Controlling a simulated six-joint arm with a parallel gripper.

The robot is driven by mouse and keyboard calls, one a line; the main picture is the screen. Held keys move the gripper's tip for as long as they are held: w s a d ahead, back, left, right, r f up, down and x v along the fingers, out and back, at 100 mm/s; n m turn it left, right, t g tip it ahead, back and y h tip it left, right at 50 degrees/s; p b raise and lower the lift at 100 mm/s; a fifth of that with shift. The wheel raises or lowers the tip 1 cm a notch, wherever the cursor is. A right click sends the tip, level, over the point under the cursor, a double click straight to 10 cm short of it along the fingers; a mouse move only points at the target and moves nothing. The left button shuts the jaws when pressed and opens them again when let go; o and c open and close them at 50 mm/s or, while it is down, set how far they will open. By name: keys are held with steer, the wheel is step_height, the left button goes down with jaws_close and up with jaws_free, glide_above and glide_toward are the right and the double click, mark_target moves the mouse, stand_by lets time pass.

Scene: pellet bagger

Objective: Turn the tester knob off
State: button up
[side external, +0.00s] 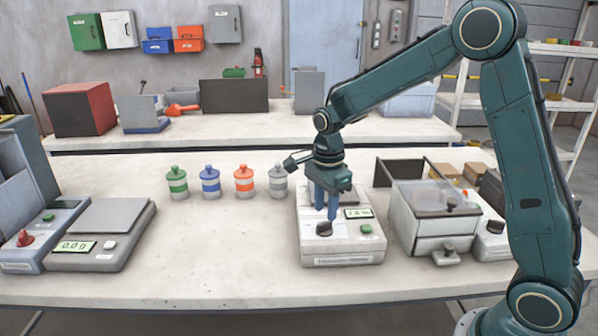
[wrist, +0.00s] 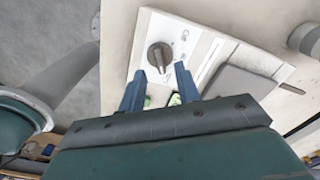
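The tester (side external: 342,246) is a pale box in the middle of the front bench, with a lit display (side external: 357,212) and a green button (side external: 366,229). Its dark knob (side external: 324,229) sits on the sloped front panel. In the wrist view the knob (wrist: 158,56) shows on a white plate, its bar pointing roughly down the picture; the plate's markings are too small to read. My gripper (side external: 326,206) points down over the tester. Its two blue fingers are apart and empty, also in the wrist view (wrist: 159,70), with the knob just beyond the fingertips. Contact with the knob cannot be told.
A clear-topped box (side external: 432,215) stands close right of the tester. Capped bottles (side external: 244,182) stand in a row to the left, the grey one (side external: 278,182) nearest. A scale (side external: 101,233) is at the far left. The bench between scale and tester is clear.

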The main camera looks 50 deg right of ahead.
mark_target(325, 222)
steer(key=shift+f, duration=1.85)
jaws_close()
